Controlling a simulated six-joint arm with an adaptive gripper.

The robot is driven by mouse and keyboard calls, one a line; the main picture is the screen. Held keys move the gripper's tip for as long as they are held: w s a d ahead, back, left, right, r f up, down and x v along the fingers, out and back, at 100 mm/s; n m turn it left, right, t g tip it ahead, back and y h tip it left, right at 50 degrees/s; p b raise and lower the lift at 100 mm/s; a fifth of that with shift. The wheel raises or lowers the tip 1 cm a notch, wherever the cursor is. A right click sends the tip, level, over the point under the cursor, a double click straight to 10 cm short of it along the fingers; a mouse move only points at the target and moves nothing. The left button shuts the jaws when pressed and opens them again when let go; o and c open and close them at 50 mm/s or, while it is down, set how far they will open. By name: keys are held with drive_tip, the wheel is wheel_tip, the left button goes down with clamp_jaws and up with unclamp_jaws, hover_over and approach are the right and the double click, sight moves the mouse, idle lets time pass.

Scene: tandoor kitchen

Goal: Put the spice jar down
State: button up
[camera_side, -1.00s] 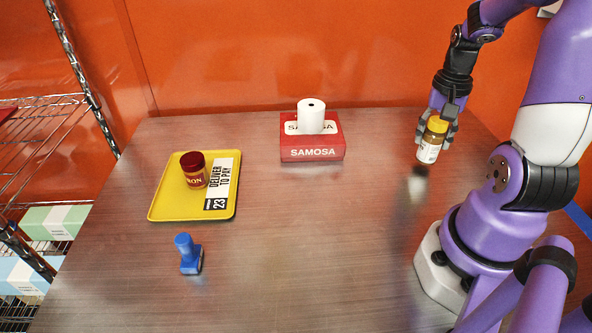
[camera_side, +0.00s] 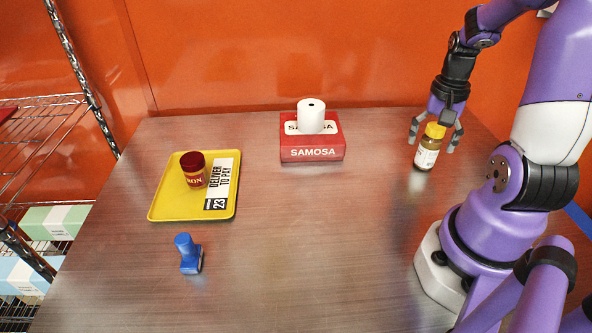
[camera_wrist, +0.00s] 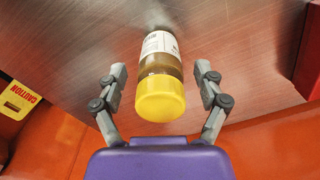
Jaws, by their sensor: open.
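The spice jar (camera_side: 427,153) has a yellow lid, a white label and brown contents. It stands upright on the table at the right, below my gripper (camera_side: 435,137). My gripper is open, with one finger on each side of the jar near its lid. In the wrist view, the jar (camera_wrist: 162,75) lies between the spread fingers of my gripper (camera_wrist: 161,80), with a visible gap on both sides.
A red samosa box (camera_side: 312,153) with a white paper roll (camera_side: 311,117) stands left of the jar. A yellow tray (camera_side: 160,208) holds a red-lidded jar (camera_side: 195,172). A blue stamp-like object (camera_side: 188,254) is near the front left. The table's middle is clear.

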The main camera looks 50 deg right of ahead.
wheel_tip(320, 180, up, 12)
drive_tip(key=shift+w+a+f, duration=0.1)
drive_tip(key=shift+w+a, duration=0.05)
drive_tip(key=w+a+n+t, duration=0.2)
drive_tip(key=a+n, duration=0.5)
drive_tip(key=a, duration=0.3)
drive_tip(key=w+a+r+n+t, duration=0.1)
drive_tip(key=w+a+n+t, duration=0.2)
drive_tip(key=a+n, duration=0.4)
drive_tip(key=a, duration=0.3)
drive_tip(key=shift+a+t, duration=0.2)
drive_tip(key=shift+t, duration=0.1)
